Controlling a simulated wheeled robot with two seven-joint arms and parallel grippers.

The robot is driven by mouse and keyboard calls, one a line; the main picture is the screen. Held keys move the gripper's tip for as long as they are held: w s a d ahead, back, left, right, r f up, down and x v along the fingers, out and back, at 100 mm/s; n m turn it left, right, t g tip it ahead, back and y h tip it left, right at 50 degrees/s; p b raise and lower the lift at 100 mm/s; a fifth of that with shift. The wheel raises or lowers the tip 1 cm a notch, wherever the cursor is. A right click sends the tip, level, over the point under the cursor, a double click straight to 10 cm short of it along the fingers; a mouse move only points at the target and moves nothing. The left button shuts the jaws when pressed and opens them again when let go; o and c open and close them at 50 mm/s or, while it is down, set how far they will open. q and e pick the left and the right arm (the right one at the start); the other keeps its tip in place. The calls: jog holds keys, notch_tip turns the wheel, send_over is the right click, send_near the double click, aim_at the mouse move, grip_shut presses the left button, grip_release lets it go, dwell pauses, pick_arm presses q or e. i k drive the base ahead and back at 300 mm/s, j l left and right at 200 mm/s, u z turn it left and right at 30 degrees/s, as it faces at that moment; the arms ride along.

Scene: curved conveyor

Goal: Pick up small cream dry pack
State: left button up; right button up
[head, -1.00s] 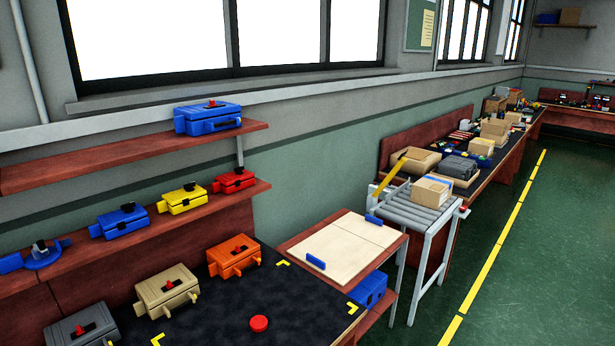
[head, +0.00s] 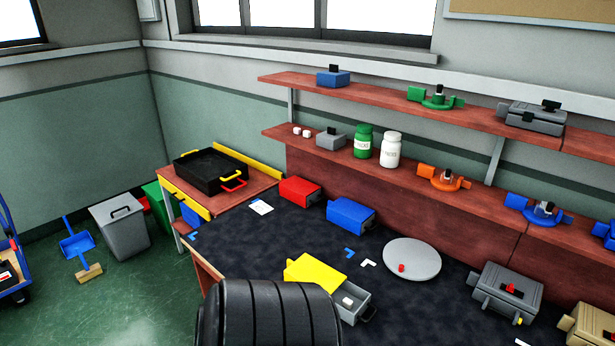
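A small whitish pack (head: 347,301) lies in the open grey drawer (head: 368,306) of the yellow box (head: 316,271) on the dark worktable. Two more small whitish packs, one on the left (head: 297,130) and one on the right (head: 306,133), sit at the left end of the lower wall shelf. At this size I cannot tell which of them is cream or a dry pack. Neither of my grippers is in view.
A black ribbed rounded form (head: 268,315) hides part of the table's near edge; I cannot tell what it is. A red box (head: 300,191), blue box (head: 350,214) and round grey plate (head: 412,260) stand on the table (head: 270,240). Floor at left is partly clear.

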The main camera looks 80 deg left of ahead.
aim_at(347, 302)
jog(key=u, duration=2.1)
jog(key=l, duration=0.65)
jog(key=z, duration=0.05)
